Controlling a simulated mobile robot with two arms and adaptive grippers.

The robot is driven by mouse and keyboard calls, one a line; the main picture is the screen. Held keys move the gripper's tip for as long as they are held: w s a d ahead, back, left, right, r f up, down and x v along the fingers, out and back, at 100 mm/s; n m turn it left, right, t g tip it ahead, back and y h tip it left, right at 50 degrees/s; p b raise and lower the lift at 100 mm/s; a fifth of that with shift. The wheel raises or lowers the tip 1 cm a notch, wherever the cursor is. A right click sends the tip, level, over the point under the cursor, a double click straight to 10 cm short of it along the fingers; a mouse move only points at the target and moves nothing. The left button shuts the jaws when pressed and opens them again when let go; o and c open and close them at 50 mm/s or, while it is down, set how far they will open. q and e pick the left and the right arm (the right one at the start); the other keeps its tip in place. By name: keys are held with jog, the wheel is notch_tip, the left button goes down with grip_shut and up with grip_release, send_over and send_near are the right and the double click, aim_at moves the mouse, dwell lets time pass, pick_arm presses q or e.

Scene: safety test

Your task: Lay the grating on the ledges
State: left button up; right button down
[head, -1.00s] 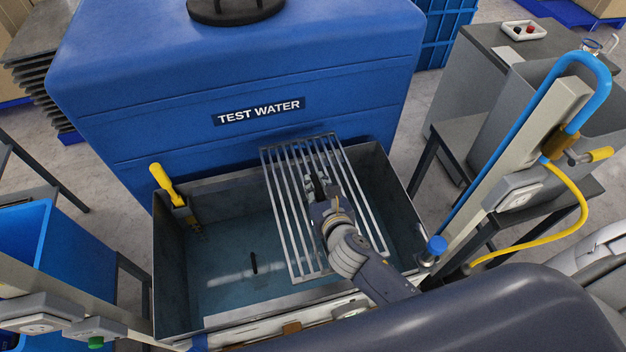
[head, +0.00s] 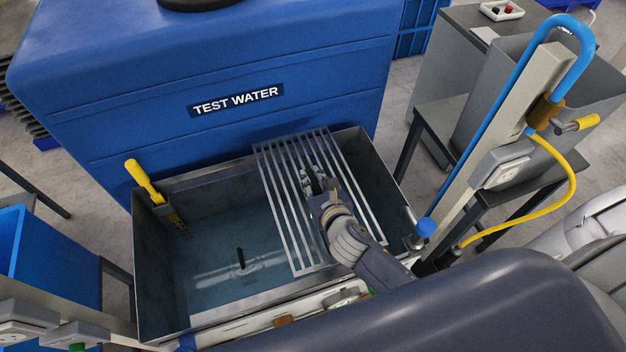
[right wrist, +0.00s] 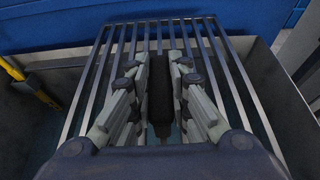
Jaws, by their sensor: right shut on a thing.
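The metal grating (head: 283,221) is a rectangle of parallel bars over the right part of the open sink-like basin (head: 165,280). Its far end lies near the basin's back rim and its near end near the front rim; I cannot tell whether it touches any ledge. My right gripper (head: 312,180) is shut on the grating's middle from above. In the right wrist view the fingers (right wrist: 160,95) close around a dark part between the grating's bars (right wrist: 105,75). The ledges are not clearly visible. My left gripper is not in view.
A blue tank (head: 215,65) labelled TEST WATER stands right behind the basin. A yellow-handled tool (head: 145,182) stands at the basin's back left corner. A post with a blue hose (head: 520,75) rises at the right. The basin's left part is open above its floor.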

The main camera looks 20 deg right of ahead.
notch_tip(320, 180, down, 2)
jog(key=shift+f+b, duration=0.1)
jog(key=shift+b, duration=1)
jog(key=shift+w+f+b, duration=0.1)
jog(key=shift+f+b, duration=1.55)
jog(key=shift+f, duration=0.8)
jog(key=c, duration=1.5)
grip_release()
jog(key=shift+o, duration=0.3)
jog(key=v, duration=1.2)
jog(key=shift+f, duration=0.1)
jog(key=shift+s+f, duration=0.1)
jog(key=shift+s, duration=0.15)
